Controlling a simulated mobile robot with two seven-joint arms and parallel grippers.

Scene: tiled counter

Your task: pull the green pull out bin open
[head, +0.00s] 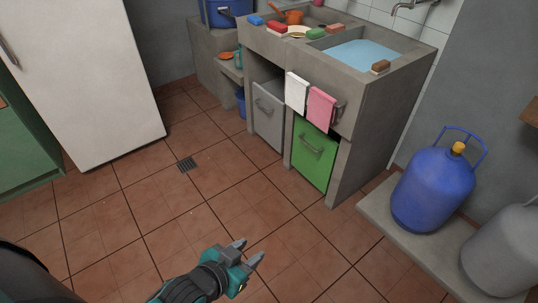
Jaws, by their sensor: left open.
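The green pull-out bin (317,168) sits in the right bay under the concrete counter. Its front looks flush with the bay, with a grey bar handle (312,149) across the upper part. My left gripper (249,251) is at the lower middle of the view, in front of the bin and nearer to me. It is open, with nothing between its fingers, and well apart from the bin. My right gripper is not in view.
A grey bin front (267,124) is left of the green one. White (297,92) and pink (321,107) towels hang above. A blue gas bottle (432,188) stands on a ledge at right. The tiled floor (200,215) before the bins is clear.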

